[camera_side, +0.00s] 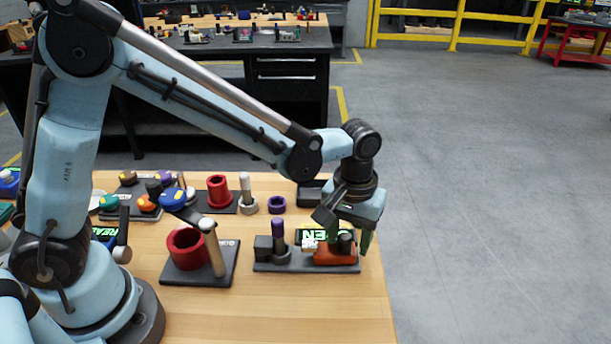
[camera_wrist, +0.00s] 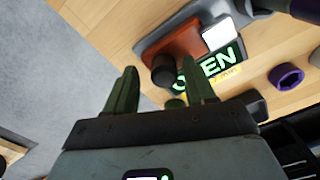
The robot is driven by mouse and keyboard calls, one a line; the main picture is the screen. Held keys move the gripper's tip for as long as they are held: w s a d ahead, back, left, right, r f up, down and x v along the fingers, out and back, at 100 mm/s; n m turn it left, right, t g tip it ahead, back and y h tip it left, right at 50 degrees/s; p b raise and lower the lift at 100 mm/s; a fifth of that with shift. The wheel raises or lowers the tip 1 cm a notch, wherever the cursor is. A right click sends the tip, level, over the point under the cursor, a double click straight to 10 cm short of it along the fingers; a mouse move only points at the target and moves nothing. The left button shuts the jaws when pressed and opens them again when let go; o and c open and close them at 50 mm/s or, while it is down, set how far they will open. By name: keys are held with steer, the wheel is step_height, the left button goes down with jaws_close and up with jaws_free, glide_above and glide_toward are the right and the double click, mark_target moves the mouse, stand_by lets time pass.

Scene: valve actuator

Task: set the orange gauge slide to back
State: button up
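The orange gauge slide (camera_side: 333,256) is an orange-red block on a dark base plate at the table's right edge. It has a black knob (camera_side: 346,243) on top and a white piece at its left end. The orange block also shows in the wrist view (camera_wrist: 178,47), with its black knob (camera_wrist: 164,70). My gripper (camera_side: 350,244) is over the block, pointing down, with green fingers. In the wrist view my gripper (camera_wrist: 162,68) is open, and the knob appears between the fingertips, touching neither. Whether the tips are level with the knob is unclear.
A green-lettered display (camera_side: 312,236) reading partly "EN" stands behind the slide. A purple-topped peg (camera_side: 278,232) is left on the same plate. A red cup (camera_side: 187,248) with a lever stands further left. A purple ring (camera_side: 277,204) lies behind. Open floor is right.

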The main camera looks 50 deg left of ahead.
step_height(320, 180, up, 12)
stand_by(0.8)
steer(key=s+a+f+m+t, duration=0.1)
steer(key=s+a+m+t, duration=0.1)
steer(key=a, duration=0.5)
steer(key=s+a+f+m+t, duration=0.1)
steer(key=s+a+t, duration=0.4)
steer(key=s+a, duration=0.2)
steer(key=shift+s+a+m, duration=0.15)
steer(key=shift+a+m, duration=0.25)
steer(key=shift+a, duration=0.3)
